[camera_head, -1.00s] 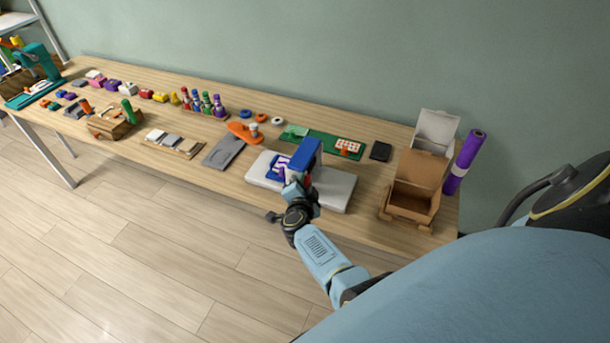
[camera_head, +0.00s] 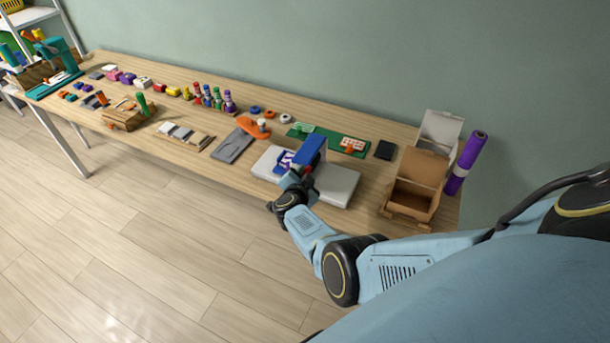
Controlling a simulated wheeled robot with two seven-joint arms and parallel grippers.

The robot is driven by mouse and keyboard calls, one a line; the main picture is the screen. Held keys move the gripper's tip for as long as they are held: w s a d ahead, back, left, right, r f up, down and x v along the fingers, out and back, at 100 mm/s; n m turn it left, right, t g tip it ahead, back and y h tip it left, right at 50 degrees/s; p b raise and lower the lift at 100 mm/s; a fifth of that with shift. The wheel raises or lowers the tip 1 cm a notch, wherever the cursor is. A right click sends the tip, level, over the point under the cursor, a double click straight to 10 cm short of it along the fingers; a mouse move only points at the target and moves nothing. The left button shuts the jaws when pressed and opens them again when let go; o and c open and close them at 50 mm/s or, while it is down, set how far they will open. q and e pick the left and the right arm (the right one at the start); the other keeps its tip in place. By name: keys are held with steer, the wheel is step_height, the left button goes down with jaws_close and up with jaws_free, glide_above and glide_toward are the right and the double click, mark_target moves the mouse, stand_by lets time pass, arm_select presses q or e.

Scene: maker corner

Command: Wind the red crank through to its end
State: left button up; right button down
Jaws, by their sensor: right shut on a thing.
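The crank machine (camera_head: 338,186) stands near the front edge of the table, with a light grey base and a blue upright block (camera_head: 312,150). A blue-and-white patterned piece lies on the base, left of the block. My right gripper (camera_head: 303,177) is at the front of the blue block and is shut on the red crank. The crank is almost wholly hidden behind the gripper and wrist, so its angle cannot be told. My left gripper is not in view.
An open cardboard box (camera_head: 413,191), a white box (camera_head: 439,131) and a purple roll (camera_head: 466,162) stand to the right. A grey plate (camera_head: 233,145) and a green mat (camera_head: 328,139) lie nearby. Many small items fill the table's left. The floor in front is clear.

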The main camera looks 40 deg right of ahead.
steer(key=c, duration=1.2)
jaws_free()
steer(key=shift+s+a+r+p, duration=0.2)
steer(key=shift+s+a+p, duration=0.15)
steer(key=shift+a+p, duration=0.05)
steer(key=p+v, duration=0.4)
steer(key=v, duration=0.8)
steer(key=shift+s, duration=0.2)
steer(key=shift+f, duration=0.1)
